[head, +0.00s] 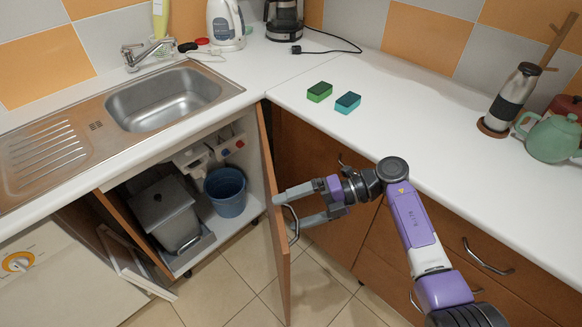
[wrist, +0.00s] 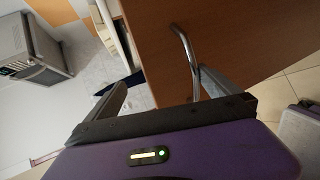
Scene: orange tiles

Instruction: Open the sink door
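The sink cabinet door (head: 268,160) is a brown wooden panel that stands swung out, with the cabinet's inside showing. Its curved metal handle (head: 293,226) is on the outer face; the handle also shows in the wrist view (wrist: 183,52), against the wood (wrist: 225,35). My gripper (head: 288,208) is at the door's free edge beside the handle. In the wrist view, its fingers (wrist: 163,90) are spread apart. One finger lies past the door's edge, on the cabinet side, and the other is close to the handle. I cannot tell whether either touches.
Inside the cabinet are a grey bin (head: 166,215) and a blue bucket (head: 225,190). The metal sink (head: 162,97) is above. Two sponges (head: 334,97) lie on the white counter (head: 400,115). Drawers with handles (head: 487,258) are on the right. Tiled floor (head: 240,285) is clear left of the door.

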